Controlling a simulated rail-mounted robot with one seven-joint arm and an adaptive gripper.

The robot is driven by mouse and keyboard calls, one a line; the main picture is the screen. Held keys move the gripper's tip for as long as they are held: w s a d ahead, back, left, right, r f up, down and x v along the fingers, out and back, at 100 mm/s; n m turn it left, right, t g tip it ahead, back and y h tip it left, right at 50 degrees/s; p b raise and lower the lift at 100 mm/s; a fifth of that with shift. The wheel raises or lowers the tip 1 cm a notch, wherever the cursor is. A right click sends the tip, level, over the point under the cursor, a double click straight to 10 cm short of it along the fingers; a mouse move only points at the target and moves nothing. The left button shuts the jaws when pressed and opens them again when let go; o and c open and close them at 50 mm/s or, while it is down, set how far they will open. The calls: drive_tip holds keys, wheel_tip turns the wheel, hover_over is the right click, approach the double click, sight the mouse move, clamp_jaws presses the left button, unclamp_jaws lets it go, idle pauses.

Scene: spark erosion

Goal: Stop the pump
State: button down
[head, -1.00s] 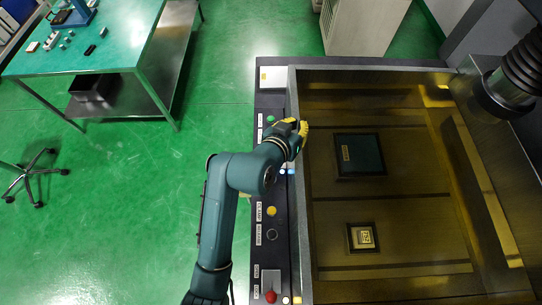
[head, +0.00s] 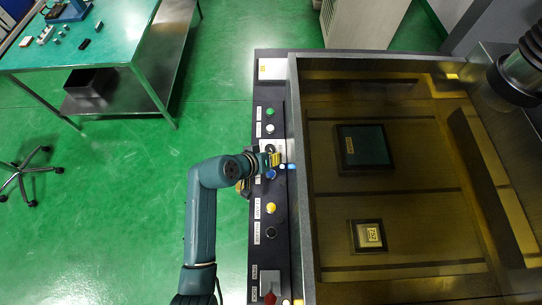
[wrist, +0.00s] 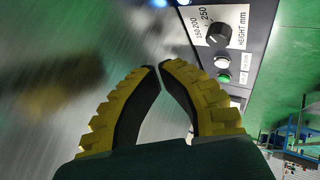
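The control panel (head: 262,205) is a dark strip along the left side of the tank. On it, a green button (head: 270,112) and a white button (head: 270,128) sit toward the far end. They also show in the wrist view, the white button (wrist: 222,62) and the green button (wrist: 224,77), beside the HEIGHT mm knob (wrist: 219,33). The button labels are too small to read, so I cannot tell which is the pump's. My gripper (head: 276,159) is over the panel near the knob and a blue button (head: 271,174). Its yellow-and-black fingertips (wrist: 160,66) meet, empty.
A yellow button (head: 271,208), a black button (head: 271,233) and a red button (head: 270,298) lie nearer along the panel. The tank (head: 292,215) has a raised rim right of the panel. A green workbench (head: 120,40) stands far left; floor between is clear.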

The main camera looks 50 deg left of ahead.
sight(273, 173)
wheel_tip(273, 173, down, 8)
drive_tip(key=b, duration=0.7)
drive_tip(key=shift+r, duration=0.15)
drive_tip(key=shift+f, duration=0.5)
drive_tip(key=shift+f+b, duration=0.1)
drive_tip(key=shift+b, duration=0.2)
drive_tip(key=shift+f, duration=0.35)
drive_tip(key=shift+f+b, duration=0.45)
drive_tip(key=shift+f, duration=0.1)
idle(0.8)
drive_tip(key=shift+r+p, duration=0.9)
drive_tip(key=shift+r, duration=0.05)
